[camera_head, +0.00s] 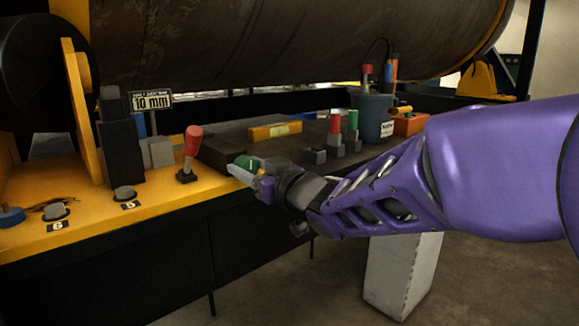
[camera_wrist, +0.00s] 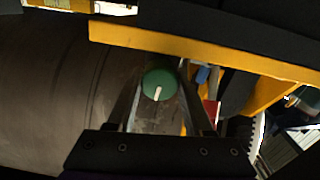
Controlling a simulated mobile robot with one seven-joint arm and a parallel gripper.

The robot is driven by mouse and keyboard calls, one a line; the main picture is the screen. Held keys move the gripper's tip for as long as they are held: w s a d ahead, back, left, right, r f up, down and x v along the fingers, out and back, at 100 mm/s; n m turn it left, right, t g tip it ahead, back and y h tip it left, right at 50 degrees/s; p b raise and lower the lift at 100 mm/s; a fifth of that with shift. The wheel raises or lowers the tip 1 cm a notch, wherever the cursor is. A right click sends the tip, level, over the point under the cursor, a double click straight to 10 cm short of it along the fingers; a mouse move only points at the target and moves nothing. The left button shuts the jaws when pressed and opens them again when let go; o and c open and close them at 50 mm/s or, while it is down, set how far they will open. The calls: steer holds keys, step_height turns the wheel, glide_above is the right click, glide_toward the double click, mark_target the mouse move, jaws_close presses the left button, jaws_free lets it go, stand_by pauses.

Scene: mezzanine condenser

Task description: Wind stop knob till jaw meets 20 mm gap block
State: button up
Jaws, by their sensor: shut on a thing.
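The green stop knob (camera_head: 250,163) is between the fingers of my gripper (camera_head: 246,168), at the front edge of the yellow bench. In the wrist view the round green knob (camera_wrist: 158,84) shows a white pointer mark, which points down and slightly left. My gripper (camera_wrist: 157,72) has one finger on each side of the knob and is shut on it. A sign (camera_head: 151,100) at the left reads "10 mm". Small grey blocks (camera_head: 160,152) stand below it beside a dark upright block (camera_head: 122,152). I cannot tell which is the jaw or the gap block.
A red-handled lever (camera_head: 192,147) stands left of my gripper. Buttons labelled 5 (camera_head: 124,193) and 6 (camera_head: 55,211) sit on the yellow bench (camera_head: 90,228). Red and green handles, a yellow bar (camera_head: 275,130) and a dark bucket (camera_head: 373,115) stand behind. A large brown cylinder (camera_head: 290,45) hangs above.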

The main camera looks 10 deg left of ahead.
jaws_close()
steer(key=shift+f+n+b, duration=0.15)
steer(key=shift+n+b, duration=0.35)
steer(key=shift+b, duration=0.15)
steer(key=o, duration=0.7)
jaws_free()
steer(key=shift+c, duration=0.2)
steer(key=shift+s, duration=0.1)
